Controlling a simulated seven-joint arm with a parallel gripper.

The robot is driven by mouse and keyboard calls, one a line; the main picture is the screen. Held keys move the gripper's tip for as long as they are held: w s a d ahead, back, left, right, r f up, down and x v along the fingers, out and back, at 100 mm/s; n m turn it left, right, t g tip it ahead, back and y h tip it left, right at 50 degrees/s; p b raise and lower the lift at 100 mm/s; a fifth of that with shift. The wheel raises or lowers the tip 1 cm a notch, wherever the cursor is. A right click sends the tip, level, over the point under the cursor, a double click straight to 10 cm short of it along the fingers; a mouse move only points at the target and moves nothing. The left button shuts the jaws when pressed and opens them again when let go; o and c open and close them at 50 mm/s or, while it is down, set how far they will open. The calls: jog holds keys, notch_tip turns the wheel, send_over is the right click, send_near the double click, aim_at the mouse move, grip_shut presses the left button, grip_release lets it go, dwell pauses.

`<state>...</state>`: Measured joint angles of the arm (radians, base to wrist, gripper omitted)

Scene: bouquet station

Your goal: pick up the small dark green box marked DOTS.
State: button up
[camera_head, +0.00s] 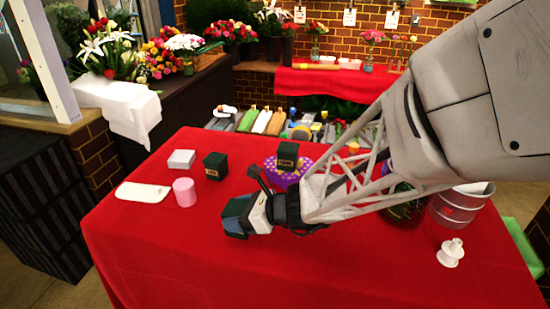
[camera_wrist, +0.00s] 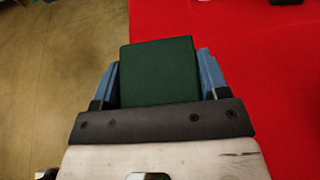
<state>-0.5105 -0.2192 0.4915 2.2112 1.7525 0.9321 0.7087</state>
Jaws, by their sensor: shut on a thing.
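My gripper (camera_wrist: 160,72) is shut on a dark green box (camera_wrist: 158,60), with a blue finger against each side of it. In the head view my gripper (camera_head: 237,222) is over the front middle of the red table, and the held box (camera_head: 236,207) shows only in part. No marking shows on its visible faces. A second dark green box (camera_head: 215,166) stands on the table behind and left of my gripper. A third dark green box (camera_head: 287,155) sits on a purple spotted stand (camera_head: 284,179). Both have pale markings too small to read.
On the red table (camera_head: 165,240) are a white box (camera_head: 181,159), a pink cylinder (camera_head: 185,192) and a white flat piece (camera_head: 143,192) at the left. A metal bucket (camera_head: 459,205) and a white spool-like piece (camera_head: 451,252) stand at the right. The table's front is clear.

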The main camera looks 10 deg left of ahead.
jog(key=s+d, duration=0.5)
jog(key=shift+s+r, duration=0.4)
jog(key=shift+d, duration=0.1)
dwell(0.5)
